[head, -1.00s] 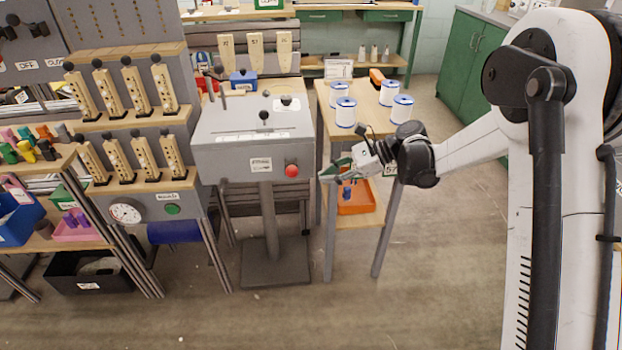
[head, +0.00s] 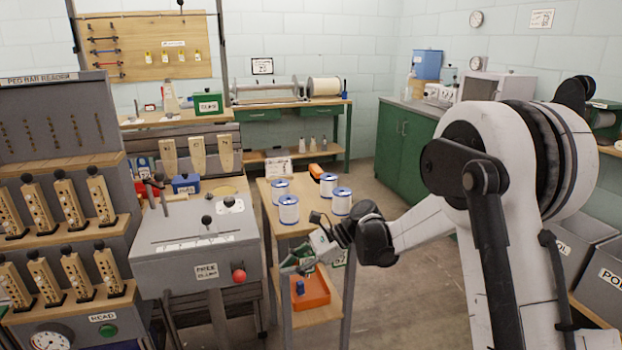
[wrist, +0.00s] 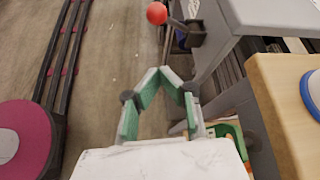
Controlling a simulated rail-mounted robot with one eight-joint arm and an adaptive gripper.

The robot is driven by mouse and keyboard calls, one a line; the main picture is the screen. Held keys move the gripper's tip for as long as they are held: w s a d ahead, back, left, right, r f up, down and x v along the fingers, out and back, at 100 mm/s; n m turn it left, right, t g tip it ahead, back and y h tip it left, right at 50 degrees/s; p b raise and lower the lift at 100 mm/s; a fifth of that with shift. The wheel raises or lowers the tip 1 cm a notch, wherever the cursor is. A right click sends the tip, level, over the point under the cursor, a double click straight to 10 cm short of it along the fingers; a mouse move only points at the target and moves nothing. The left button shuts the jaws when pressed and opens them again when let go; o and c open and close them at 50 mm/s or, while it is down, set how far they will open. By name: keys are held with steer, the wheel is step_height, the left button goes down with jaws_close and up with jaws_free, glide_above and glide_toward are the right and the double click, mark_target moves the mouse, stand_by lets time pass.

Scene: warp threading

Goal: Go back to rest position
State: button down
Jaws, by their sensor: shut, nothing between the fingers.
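The floor (wrist: 110,60) shows beyond the tips. My white arm reaches in from the right side of the head view, bent at the elbow. An orange tray (head: 311,291) with a blue item sits on the lower shelf below my gripper.
White spools with blue rims (head: 289,209) stand on the small table, close behind my gripper. The red knob (wrist: 157,13) and console edge are near it in the wrist view. Peg racks (head: 62,160) stand at left. Grey bins (head: 590,245) are at right.

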steer(key=s+d+r+n+t+h, duration=0.5)
steer(key=s+d+r, duration=0.6)
steer(key=s+d, duration=0.1)
steer(key=s+d+n+t+h, duration=0.4)
steer(key=s+d+n+h, duration=0.3)
steer(key=s+d, duration=0.9)
step_height(320, 180, up, 12)
steer(key=p, duration=1.2)
steer(key=shift+s+a+n+t, duration=0.3)
steer(key=shift+s+a+n, duration=0.05)
steer(key=shift+s+n, duration=0.1)
